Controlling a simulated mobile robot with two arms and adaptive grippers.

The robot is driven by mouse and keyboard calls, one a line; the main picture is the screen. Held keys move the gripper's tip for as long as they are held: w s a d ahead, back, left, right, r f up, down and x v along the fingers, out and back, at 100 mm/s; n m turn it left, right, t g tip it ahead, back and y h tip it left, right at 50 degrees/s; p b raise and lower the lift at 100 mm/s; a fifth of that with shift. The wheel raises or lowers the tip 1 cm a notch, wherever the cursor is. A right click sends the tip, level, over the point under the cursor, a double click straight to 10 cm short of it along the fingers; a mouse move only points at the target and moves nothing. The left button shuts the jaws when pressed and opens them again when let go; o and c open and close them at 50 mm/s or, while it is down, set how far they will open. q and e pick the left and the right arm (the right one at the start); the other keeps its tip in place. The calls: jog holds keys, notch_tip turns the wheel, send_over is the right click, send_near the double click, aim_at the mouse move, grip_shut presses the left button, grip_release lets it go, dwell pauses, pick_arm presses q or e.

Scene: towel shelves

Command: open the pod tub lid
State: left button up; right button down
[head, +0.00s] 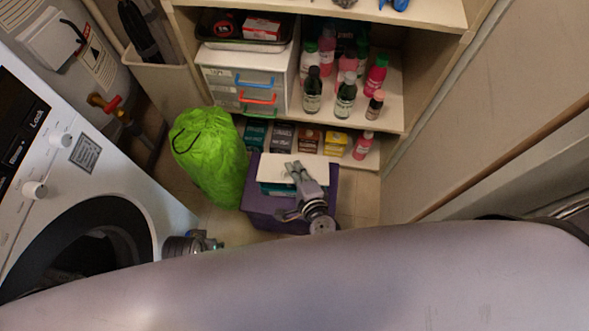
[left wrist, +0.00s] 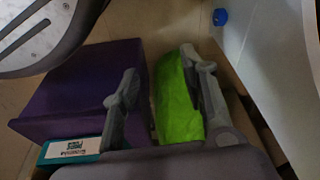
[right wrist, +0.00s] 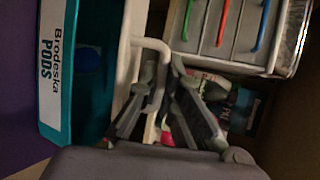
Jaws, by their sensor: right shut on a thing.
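The pod tub is teal with a white "Brodeska PODS" label (right wrist: 52,75) in the right wrist view. Its white lid (head: 265,168) is raised from the tub in the head view; in the right wrist view the lid (right wrist: 138,22) stands at an angle, and a blue pod (right wrist: 88,60) shows inside. My right gripper (head: 294,168) is shut on the lid's white tab (right wrist: 152,45). My left gripper (left wrist: 160,75) is open and empty, near the purple box and green bag. In the head view my arm hides most of it.
A purple box (head: 262,205) stands at the tub, on the floor before the shelves. A green drawstring bag (head: 207,150) is left of it. The washing machine (head: 150,205) bounds the left. Bottles (head: 312,92), small boxes and a drawer unit (head: 235,72) fill the shelves.

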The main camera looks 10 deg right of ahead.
jog(key=shift+w+d+r+p, duration=0.15)
jog(key=shift+w+r+p, duration=0.5)
jog(key=shift+r+p, duration=0.1)
pick_arm(q)
jog(key=s+f, duration=0.4)
jog(key=f, duration=0.2)
jog(key=shift+a+f+g+p, duration=0.25)
jog(key=shift+f+g+p, duration=0.05)
jog(key=shift+f, duration=0.1)
pick_arm(e)
jog(key=shift+w+d+r, duration=0.1)
jog(key=shift+w+r, duration=0.1)
jog(key=shift+w, duration=0.15)
jog(key=c, duration=2)
grip_release()
jog(key=shift+s, duration=0.1)
jog(key=v, duration=1.2)
